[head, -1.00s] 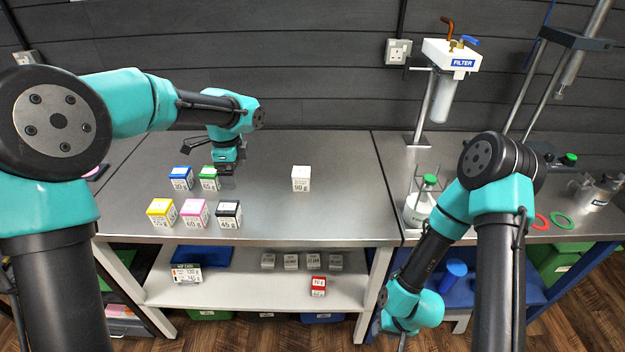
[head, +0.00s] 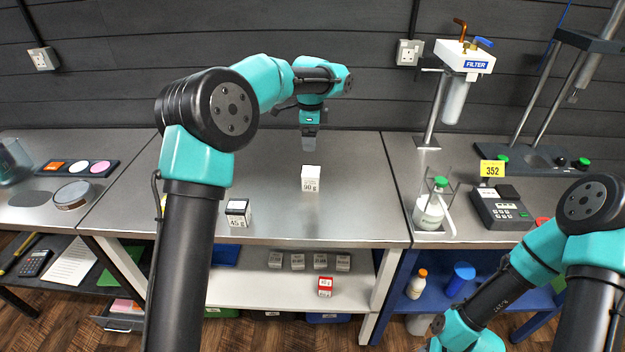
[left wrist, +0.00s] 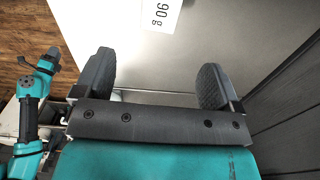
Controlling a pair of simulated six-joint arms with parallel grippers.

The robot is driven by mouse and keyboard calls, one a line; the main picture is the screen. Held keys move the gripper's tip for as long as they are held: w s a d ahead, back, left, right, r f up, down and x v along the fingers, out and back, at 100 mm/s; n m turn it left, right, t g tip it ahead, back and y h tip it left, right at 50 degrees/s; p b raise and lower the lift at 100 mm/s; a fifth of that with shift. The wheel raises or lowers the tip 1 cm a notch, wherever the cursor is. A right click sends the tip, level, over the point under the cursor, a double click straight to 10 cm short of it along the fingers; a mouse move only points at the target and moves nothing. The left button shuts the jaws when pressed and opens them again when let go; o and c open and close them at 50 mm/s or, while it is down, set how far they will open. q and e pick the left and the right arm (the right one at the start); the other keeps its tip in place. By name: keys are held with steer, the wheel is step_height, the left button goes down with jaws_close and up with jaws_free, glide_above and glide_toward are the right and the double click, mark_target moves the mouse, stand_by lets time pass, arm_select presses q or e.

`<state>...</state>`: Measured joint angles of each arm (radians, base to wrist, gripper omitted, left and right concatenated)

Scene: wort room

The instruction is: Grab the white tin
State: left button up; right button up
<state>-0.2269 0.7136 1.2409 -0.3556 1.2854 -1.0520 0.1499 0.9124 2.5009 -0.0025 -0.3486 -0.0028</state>
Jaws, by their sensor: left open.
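The white tin (head: 311,178), a small white cube labelled 90 g, stands alone on the steel bench. My left gripper (head: 309,143) points down behind the tin, its fingers apart from it. In the left wrist view my left gripper (left wrist: 155,78) has its two dark fingers spread wide with nothing between them. The tin's white label (left wrist: 158,12) shows there beyond the fingertips, cut by the top edge. My right arm (head: 535,255) is at the lower right; its gripper is not visible.
A black-banded tin (head: 238,213) marked 45 g stands front left, partly beside my left arm, which hides other bench space. Small grey tins (head: 297,262) and a red tin (head: 325,287) sit on the lower shelf (head: 250,290). A bottle (head: 430,210) stands to the right.

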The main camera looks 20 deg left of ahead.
mark_target(311, 171)
arm_select(q)
step_height(311, 171, down, 12)
steer(key=shift+r, duration=0.25)
stand_by(0.3)
steer(key=shift+f, duration=2.6)
steer(key=c, duration=1.1)
